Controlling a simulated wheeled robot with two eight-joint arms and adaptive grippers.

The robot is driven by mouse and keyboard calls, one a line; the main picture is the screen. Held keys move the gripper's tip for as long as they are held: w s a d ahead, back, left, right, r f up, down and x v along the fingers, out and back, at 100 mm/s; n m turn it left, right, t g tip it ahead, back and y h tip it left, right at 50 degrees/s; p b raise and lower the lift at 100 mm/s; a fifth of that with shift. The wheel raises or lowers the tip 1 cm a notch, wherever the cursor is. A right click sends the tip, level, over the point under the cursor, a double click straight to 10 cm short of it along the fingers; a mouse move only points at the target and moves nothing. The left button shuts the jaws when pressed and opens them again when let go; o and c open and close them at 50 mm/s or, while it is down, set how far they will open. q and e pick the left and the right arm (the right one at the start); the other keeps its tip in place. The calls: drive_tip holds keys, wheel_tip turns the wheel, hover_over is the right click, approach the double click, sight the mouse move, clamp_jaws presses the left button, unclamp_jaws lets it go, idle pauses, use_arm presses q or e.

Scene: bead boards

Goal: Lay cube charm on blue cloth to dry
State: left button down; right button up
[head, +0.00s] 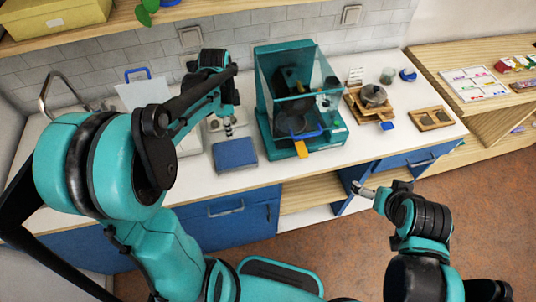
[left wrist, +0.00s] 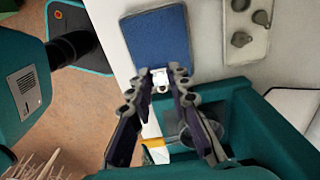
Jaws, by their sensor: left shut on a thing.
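The blue cloth (head: 235,154) lies flat on the white counter, left of the teal machine, near the front edge. It also shows in the left wrist view (left wrist: 158,38). My left gripper (head: 228,127) is above the counter by the back edge of the cloth in the head view. In the left wrist view its fingers (left wrist: 160,80) are shut on a small white-silver cube charm (left wrist: 159,77), seen against the cloth's edge. I cannot tell the charm's height above the counter. My right gripper (head: 364,190) is in front of the counter, away from the cloth; its jaw state is unclear.
A teal machine with a clear cover (head: 297,90) stands right of the cloth, with a yellow tab (head: 302,149) at its front. A pale tray with grey pieces (left wrist: 246,32) lies near the cloth. A wooden stand with a pot (head: 373,97) is farther right.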

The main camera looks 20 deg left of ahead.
use_arm(q)
drive_tip(key=b, duration=0.2)
hover_over(234, 152)
wheel_tip(234, 152, down, 6)
drive_tip(key=shift+f, duration=0.1)
wheel_tip(234, 152, down, 4)
drive_tip(key=shift+d+r+b, duration=0.1)
drive_tip(key=shift+b, duration=0.45)
drive_tip(key=shift+f, duration=0.35)
drive_tip(key=c, duration=1.4)
unclamp_jaws()
drive_tip(key=shift+r, duration=0.1)
